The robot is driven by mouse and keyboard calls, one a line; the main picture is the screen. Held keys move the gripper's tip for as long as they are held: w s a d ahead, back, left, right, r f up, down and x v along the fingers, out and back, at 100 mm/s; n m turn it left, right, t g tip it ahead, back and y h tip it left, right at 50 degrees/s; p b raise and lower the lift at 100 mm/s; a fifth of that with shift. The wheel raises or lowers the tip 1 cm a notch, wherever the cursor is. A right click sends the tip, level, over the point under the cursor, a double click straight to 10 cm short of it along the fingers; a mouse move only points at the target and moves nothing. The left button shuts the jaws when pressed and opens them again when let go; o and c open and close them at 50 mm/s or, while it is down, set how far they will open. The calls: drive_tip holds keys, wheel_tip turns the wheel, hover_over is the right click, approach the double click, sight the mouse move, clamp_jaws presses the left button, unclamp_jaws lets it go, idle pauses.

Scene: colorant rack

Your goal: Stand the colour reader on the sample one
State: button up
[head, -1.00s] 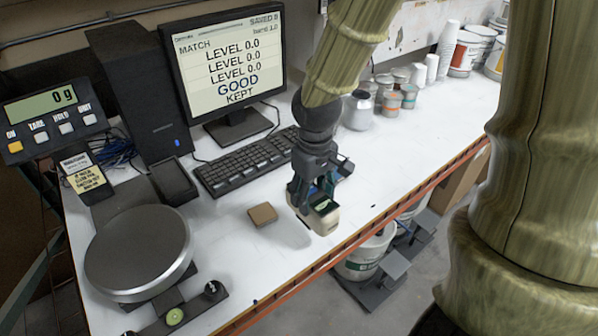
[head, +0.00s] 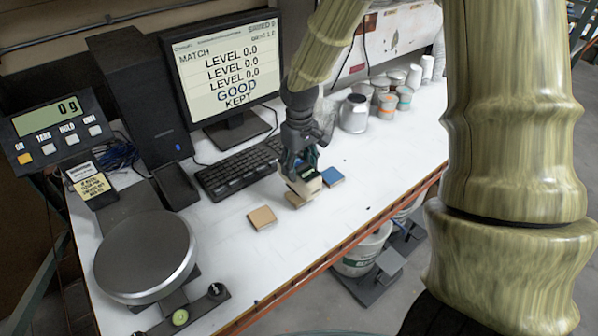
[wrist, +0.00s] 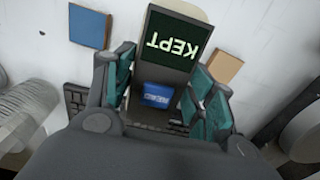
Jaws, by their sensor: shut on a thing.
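My gripper (head: 301,176) is shut on the colour reader (head: 304,187), a pale-bodied device low over the white bench. In the wrist view the reader (wrist: 178,50) sits between the teal finger pads of my gripper (wrist: 165,75); its dark screen reads KEPT and it has a blue button. A tan edge (head: 294,201) shows just under the reader; I cannot tell whether it is a separate tile or whether they touch. A tan tile (head: 262,218) lies to the left and a blue tile (head: 332,176) to the right. I see no label telling which is sample one.
A round scale (head: 146,258) stands at the left front, its display reading 0 g. The keyboard (head: 240,170) and the monitor (head: 225,75) are behind. Cans and cups (head: 385,95) stand at the back right. The bench's orange front edge (head: 345,231) is close; the bench right of the blue tile is clear.

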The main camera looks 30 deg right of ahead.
drive_tip(key=shift+f+p, duration=0.75)
drive_tip(key=shift+f, duration=0.9)
drive_tip(key=shift+f, duration=0.15)
drive_tip(key=o, duration=1.7)
drive_tip(key=shift+r+b, duration=1.85)
drive_tip(key=shift+r, duration=4.3)
